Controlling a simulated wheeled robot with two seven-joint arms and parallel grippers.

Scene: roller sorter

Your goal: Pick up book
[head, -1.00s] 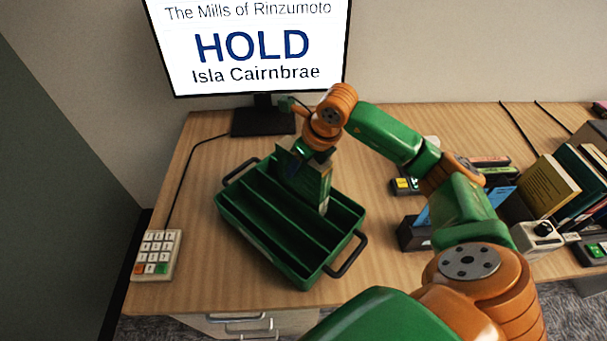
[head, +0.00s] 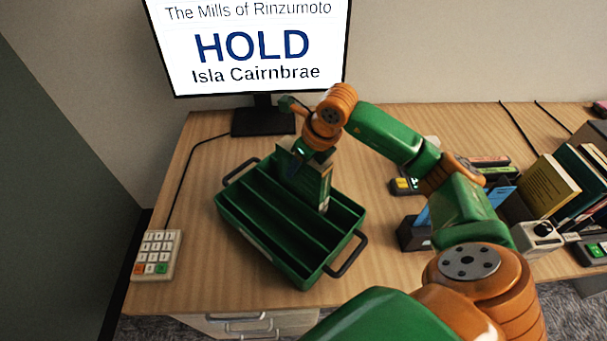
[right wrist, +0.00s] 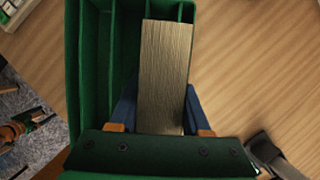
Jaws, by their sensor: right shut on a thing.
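My right gripper (head: 306,158) is over the far right part of the green divided tray (head: 262,248). It is shut on a book with a dark green cover (head: 316,184), which stands upright in or just above the tray's right-hand compartment. In the right wrist view the book's pale page edge (right wrist: 164,75) shows between the two blue fingers (right wrist: 160,108). The tray's green dividers (right wrist: 108,50) lie beside it. I cannot tell whether the book touches the tray floor. My left gripper does not show.
A monitor (head: 250,45) reading "HOLD" stands behind the tray. A keypad (head: 158,254) lies at the left. Several books (head: 553,185) and a white device (head: 537,237) stand at the right. The other tray compartments look empty.

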